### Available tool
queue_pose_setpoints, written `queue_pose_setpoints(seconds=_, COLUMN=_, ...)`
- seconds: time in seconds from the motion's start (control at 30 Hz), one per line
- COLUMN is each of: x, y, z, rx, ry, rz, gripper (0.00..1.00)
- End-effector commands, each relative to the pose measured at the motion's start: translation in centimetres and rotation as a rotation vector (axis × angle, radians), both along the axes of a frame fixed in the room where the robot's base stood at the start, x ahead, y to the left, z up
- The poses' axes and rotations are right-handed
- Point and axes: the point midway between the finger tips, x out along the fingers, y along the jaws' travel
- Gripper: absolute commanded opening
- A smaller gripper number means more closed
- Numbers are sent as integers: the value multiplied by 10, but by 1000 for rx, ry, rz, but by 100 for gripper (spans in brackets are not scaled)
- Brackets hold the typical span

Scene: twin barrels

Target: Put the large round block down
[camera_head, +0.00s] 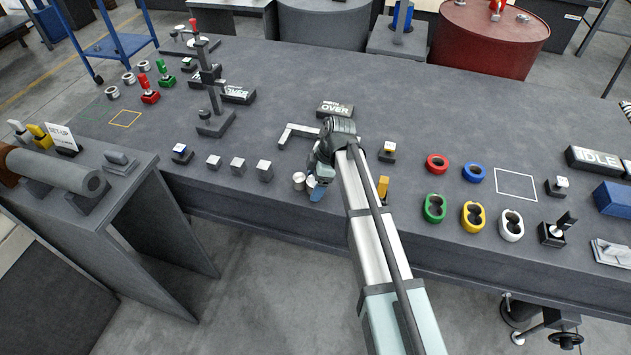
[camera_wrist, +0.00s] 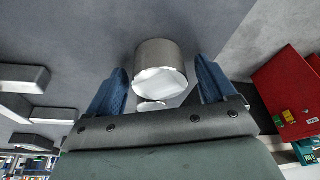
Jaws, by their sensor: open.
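The large round block, a silvery cylinder (camera_head: 299,181), stands on the bench near its front edge. In the wrist view the round block (camera_wrist: 160,68) shows its bright end between my two blue fingers, with a gap on each side. My gripper (camera_head: 317,188) is open, low over the bench, just right of the block in the head view. A small pale sliver shows below the block in the wrist view; I cannot tell what it is.
Several square metal blocks (camera_head: 237,166) stand in a row to the left. An L-shaped grey bracket (camera_head: 298,132) lies behind my gripper. A yellow piece (camera_head: 383,187) is to the right, beside my arm. Coloured rings (camera_head: 437,163) lie farther right. The bench's front edge is close.

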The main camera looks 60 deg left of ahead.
Motion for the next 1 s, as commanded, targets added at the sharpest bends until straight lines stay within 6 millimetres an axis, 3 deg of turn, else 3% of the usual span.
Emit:
queue_pose_setpoints(seconds=0.27, x=4, y=-1, z=15, rx=2, ry=-1, rz=-1, gripper=84)
queue_pose_setpoints(seconds=0.7, x=25, y=-10, z=89, rx=1, ry=0, rz=0, gripper=84)
queue_pose_setpoints(seconds=1.0, x=32, y=-13, z=115, rx=-1, ry=0, rz=0, gripper=84)
